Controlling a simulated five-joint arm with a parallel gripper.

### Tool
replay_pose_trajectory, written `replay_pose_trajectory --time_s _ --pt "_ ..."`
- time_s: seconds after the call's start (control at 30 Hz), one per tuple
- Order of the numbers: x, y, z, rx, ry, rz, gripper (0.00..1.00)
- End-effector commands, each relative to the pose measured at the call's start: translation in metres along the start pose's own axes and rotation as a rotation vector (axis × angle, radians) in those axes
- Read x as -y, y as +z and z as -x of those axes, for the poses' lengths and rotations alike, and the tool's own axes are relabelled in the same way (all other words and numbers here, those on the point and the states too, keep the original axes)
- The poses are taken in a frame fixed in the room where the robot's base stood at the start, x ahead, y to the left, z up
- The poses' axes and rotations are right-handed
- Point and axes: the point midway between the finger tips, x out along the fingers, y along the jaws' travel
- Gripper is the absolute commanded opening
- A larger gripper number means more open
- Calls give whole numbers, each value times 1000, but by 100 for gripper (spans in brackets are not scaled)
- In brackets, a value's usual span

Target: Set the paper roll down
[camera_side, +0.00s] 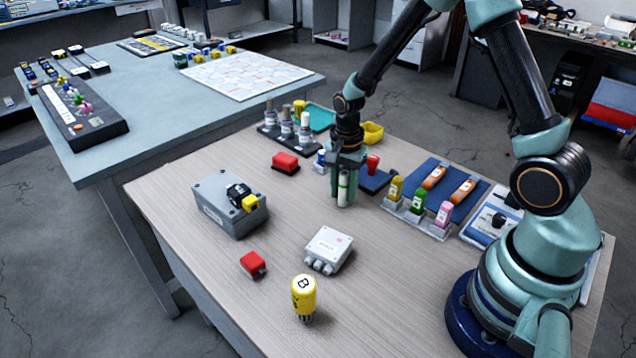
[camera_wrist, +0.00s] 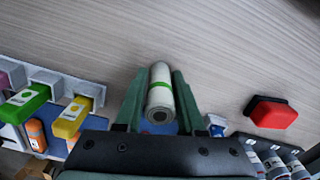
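The paper roll (camera_side: 343,188) is a slim white cylinder with a green band. It stands upright between the fingers of my gripper (camera_side: 344,200). In the wrist view the paper roll (camera_wrist: 160,97) sits between both green fingers of my gripper (camera_wrist: 160,78), with a finger along each side, and the gripper is shut on it. Its lower end is at or very close to the wooden table (camera_side: 215,290); I cannot tell whether it touches. Part of the roll is hidden by the fingers in the side view.
A red block (camera_side: 285,163) and a bottle rack (camera_side: 290,140) stand left of the roll. A holder with yellow, green and pink pieces (camera_side: 418,215) stands to the right. A white sensor box (camera_side: 328,247), grey box (camera_side: 228,207) and yellow cylinder (camera_side: 304,296) are nearer. Bare table lies between.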

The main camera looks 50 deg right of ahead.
Motion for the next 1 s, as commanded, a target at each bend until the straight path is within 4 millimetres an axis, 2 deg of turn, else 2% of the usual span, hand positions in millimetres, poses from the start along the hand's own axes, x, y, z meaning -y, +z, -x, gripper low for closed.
replay_pose_trajectory --time_s 0.33,0.47,0.57,0.9,1.0 --pt "0 0 1 0 0 0 61" --pt "0 0 7 -1 -1 0 61" --pt "1 0 20 -1 -3 0 61" --pt "1 0 89 -2 -6 0 61" --pt "1 0 104 -1 -3 0 61"
